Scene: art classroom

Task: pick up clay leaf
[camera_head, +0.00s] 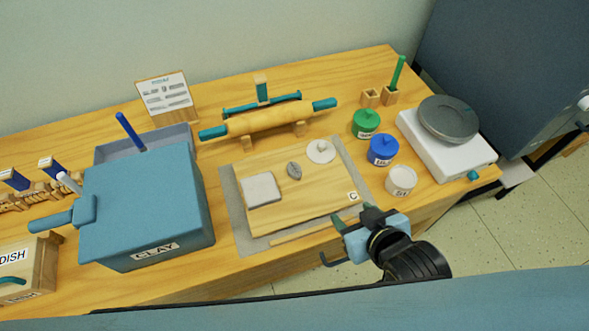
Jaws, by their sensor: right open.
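The clay leaf looks to be the small dark grey oval piece (294,170) lying flat on the wooden board (300,205). A pale square slab (261,190) lies to its left and a whitish round piece with a small knob (321,151) to its right. My right gripper (338,240) is open and empty at the front right corner of the board, apart from the leaf and nearer to me. My left gripper is not in view.
A blue CLAY box (150,205) stands left of the board. A rolling pin (268,119) rests on supports behind it. Green (366,122), blue (383,149) and white (401,181) jars stand to the right, beside a white device with a grey disc (448,119).

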